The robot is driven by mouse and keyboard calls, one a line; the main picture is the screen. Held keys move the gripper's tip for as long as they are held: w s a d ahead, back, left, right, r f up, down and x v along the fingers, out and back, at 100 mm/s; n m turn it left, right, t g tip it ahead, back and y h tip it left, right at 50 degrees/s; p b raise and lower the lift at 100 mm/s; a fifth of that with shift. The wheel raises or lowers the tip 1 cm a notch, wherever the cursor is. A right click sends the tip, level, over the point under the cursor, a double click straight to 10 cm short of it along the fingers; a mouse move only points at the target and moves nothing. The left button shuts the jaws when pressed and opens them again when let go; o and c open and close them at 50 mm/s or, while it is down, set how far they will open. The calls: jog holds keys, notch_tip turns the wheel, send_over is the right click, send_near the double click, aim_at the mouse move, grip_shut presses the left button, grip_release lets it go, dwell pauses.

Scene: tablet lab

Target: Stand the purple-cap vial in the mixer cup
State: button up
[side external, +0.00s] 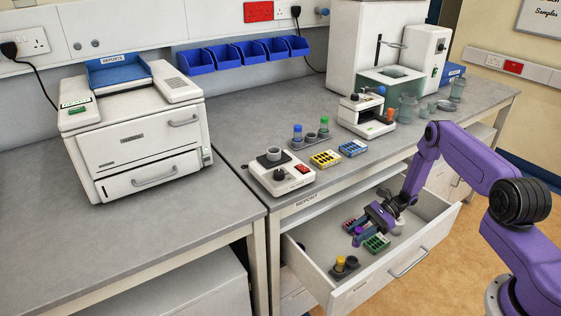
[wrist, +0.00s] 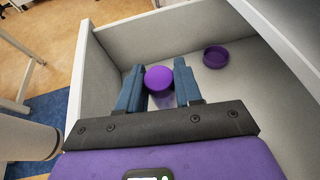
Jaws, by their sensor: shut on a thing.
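The purple-cap vial (wrist: 159,80) is between the two blue fingers of my gripper (wrist: 160,92), which is shut on it. The cap faces the wrist camera and hides most of the body. In the side view my gripper (side external: 366,222) is low over the open drawer, with a small purple cap (side external: 358,231) at its tip. I cannot tell whether the vial touches the drawer floor. The mixer (side external: 281,174) is a white box on the bench with a dark knob and red switch. Its grey cup (side external: 273,154) is on top, and no vial shows in it.
The open drawer (side external: 335,287) has raised walls around my gripper. It holds a green rack (side external: 377,244) and a yellow-cap vial (side external: 340,263) in a dark holder. A purple round dish (wrist: 215,57) lies beside my gripper. Colored racks (side external: 325,159) stand right of the mixer.

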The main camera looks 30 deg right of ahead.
jog(key=shift+r, duration=0.1)
notch_tip(320, 180, up, 38)
jog(key=m+t+h, duration=0.3)
jog(key=m+t, duration=0.3)
send_over(274, 155)
jog(key=w+d, duration=0.1)
jog(key=w, duration=0.1)
notch_tip(274, 155, down, 3)
jog(key=shift+d+f, duration=0.1)
jog(key=shift+f, duration=3.7)
jog(key=shift+s+f, duration=0.1)
jog(key=shift+f, duration=0.3)
jog(key=o, duration=1.5)
